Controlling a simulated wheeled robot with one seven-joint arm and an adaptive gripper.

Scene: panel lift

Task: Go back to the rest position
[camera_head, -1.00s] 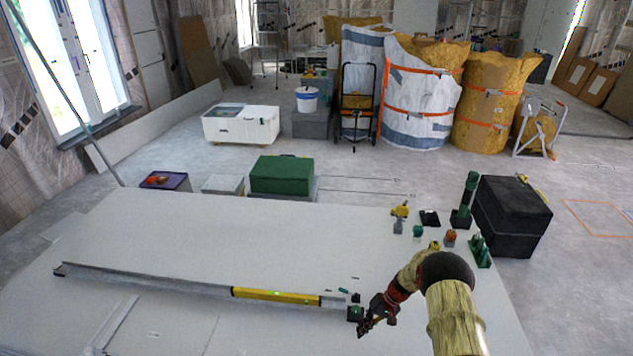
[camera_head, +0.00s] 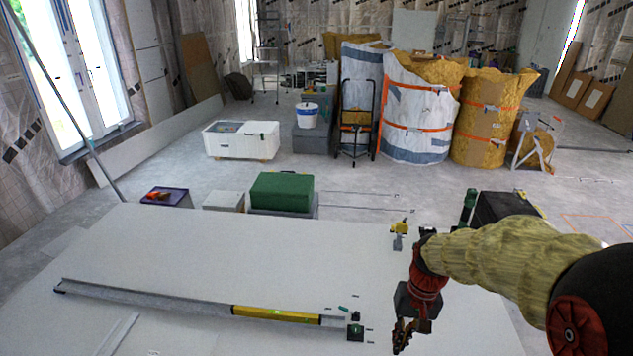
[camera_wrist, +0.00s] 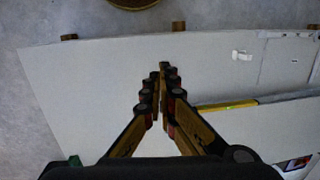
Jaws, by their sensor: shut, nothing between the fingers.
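My gripper (camera_head: 405,335) is shut and empty, above the right part of the white panel (camera_head: 200,247). In the wrist view my gripper (camera_wrist: 162,75) points down over the panel (camera_wrist: 90,75), its fingers together. A yellow level (camera_head: 277,314) lies along a long metal rail (camera_head: 150,297) on the panel, to the left of my gripper. The level also shows in the wrist view (camera_wrist: 227,106). A small dark green block (camera_head: 355,332) sits at the rail's right end, apart from my gripper.
Small yellow and grey tools (camera_head: 399,233) stand on the panel's far right. A black box (camera_head: 505,206) is partly hidden behind my arm. A green box (camera_head: 281,191) and a purple-edged box (camera_head: 166,196) stand beyond the panel. Large wrapped rolls (camera_head: 420,105) stand further back.

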